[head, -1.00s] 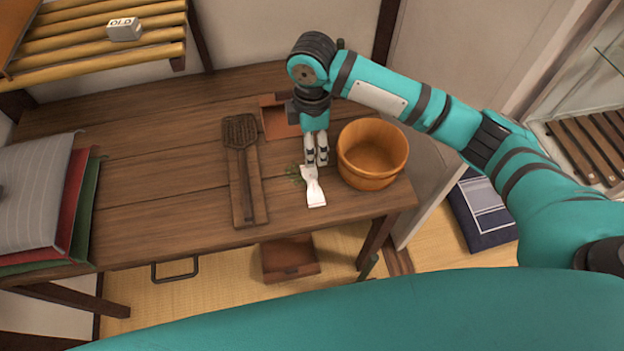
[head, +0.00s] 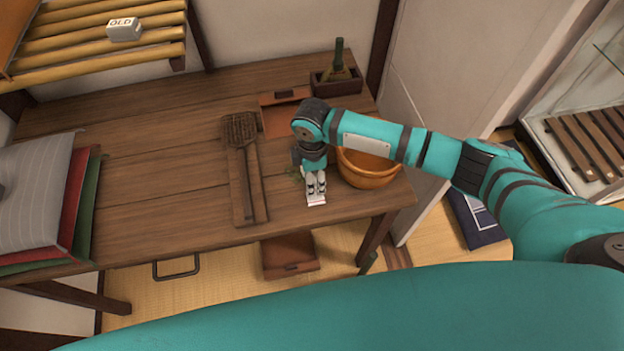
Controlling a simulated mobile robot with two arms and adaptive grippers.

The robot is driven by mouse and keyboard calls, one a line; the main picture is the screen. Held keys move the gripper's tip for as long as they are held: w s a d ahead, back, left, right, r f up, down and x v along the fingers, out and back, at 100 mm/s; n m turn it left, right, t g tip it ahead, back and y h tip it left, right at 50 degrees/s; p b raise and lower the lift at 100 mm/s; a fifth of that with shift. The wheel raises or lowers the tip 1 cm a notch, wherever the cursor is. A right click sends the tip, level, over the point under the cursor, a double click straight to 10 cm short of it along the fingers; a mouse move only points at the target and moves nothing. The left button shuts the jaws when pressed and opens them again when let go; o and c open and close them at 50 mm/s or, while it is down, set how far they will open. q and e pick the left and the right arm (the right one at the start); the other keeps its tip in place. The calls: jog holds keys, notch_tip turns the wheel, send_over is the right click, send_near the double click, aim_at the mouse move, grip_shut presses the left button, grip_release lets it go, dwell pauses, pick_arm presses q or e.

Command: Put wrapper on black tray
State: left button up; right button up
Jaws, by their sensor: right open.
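The white wrapper (head: 316,200) lies on the wooden table near its front edge. Only its near end shows; my gripper hides the rest. My right gripper (head: 316,188) points down right over the wrapper, with its fingers open. I cannot tell whether the fingers touch it. I cannot make out a black tray for certain in this view. My left gripper is not in view.
A wooden tub (head: 368,170) stands just right of my gripper, partly behind my arm. A small dark box (head: 334,85) stands at the back right.

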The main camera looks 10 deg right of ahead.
jog(key=c, duration=0.8)
jog(key=shift+r, duration=0.1)
